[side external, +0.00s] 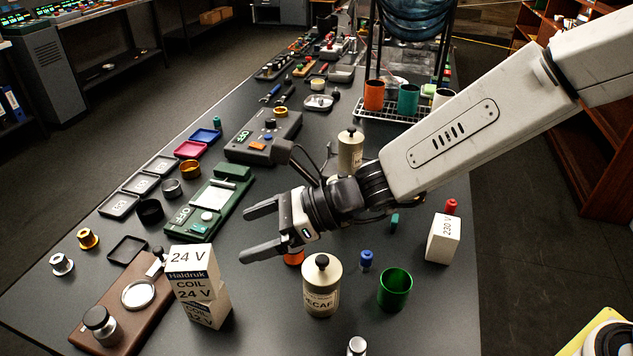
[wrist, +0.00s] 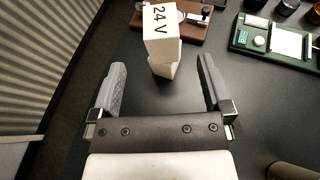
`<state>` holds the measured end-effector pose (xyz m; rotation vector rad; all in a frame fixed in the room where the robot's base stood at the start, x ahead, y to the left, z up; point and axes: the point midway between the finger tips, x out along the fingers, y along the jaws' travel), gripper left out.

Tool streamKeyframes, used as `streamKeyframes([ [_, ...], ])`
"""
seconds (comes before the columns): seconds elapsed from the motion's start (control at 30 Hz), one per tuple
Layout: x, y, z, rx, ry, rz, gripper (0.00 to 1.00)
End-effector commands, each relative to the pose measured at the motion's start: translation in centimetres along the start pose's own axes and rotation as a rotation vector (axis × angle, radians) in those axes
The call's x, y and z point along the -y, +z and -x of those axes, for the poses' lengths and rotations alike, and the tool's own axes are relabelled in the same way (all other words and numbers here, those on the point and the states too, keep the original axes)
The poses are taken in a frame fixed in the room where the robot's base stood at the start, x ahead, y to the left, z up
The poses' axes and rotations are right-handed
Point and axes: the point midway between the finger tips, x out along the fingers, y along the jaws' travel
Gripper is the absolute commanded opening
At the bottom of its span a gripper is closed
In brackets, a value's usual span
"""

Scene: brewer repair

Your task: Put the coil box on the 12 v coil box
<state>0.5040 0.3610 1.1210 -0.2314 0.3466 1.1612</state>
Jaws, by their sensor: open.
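A white coil box with a dark band, marked 24 V (side external: 192,272), rests on top of another coil box (side external: 207,311), whose partly covered label appears to read 12 V. The upper box sits slightly askew and overhangs the lower one. My gripper (side external: 253,232) is open and empty, its fingers pointing left, up and to the right of the stack. In the wrist view the 24 V box (wrist: 162,32) shows beyond and between the fingertips, with the lower box (wrist: 165,66) partly hidden under it. The fingers appear apart from both boxes.
A white 230 V box (side external: 442,240) stands at the right. A DECAF canister (side external: 321,287) and a green cup (side external: 395,289) stand right of the stack. A brown scale-like base (side external: 122,305) lies close on its left, and a green device (side external: 207,205) behind.

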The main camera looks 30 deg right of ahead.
Motion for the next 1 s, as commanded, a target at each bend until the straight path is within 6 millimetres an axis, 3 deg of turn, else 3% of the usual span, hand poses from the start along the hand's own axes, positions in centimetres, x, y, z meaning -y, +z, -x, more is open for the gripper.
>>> streamKeyframes([
  [0.73, 0.0, -0.1, 0.5, -0.003, 0.002, 0.005, 1.00],
  [1.0, 0.2, -1.8, 2.2, -0.074, 0.028, 0.129, 1.00],
])
